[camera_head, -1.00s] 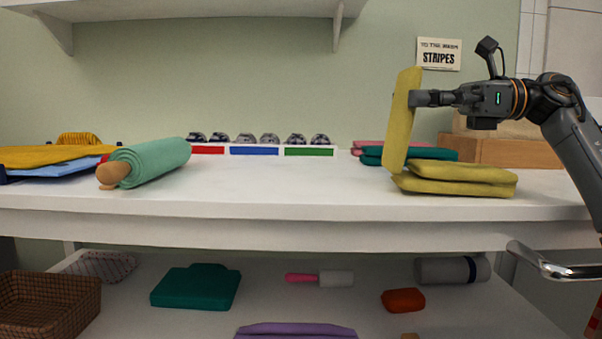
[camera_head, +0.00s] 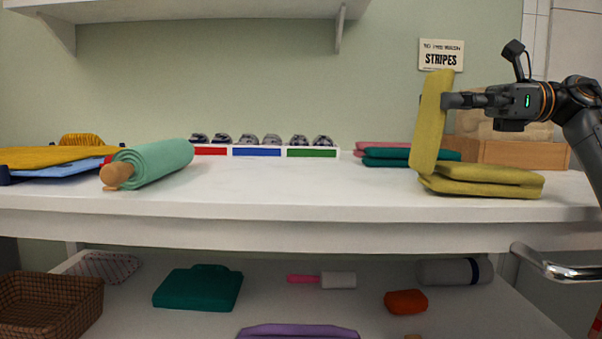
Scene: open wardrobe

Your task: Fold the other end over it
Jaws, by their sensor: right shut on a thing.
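A yellow-green cloth (camera_head: 490,181) lies in folded layers on the right part of the white shelf (camera_head: 290,190). Its left end (camera_head: 430,125) stands up almost upright, leaning slightly right at the top. My right gripper (camera_head: 455,100) is shut on this raised end from the right side, well above the folded layers. The fingertips are partly hidden by the cloth. My left gripper is not in view.
A teal roll on a wooden pin (camera_head: 155,163) and yellow and blue cloths (camera_head: 50,160) lie at the left. Folded teal and pink cloths (camera_head: 400,155) and a wooden box (camera_head: 520,152) stand behind. The shelf's middle is clear. A metal rail (camera_head: 560,270) is at lower right.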

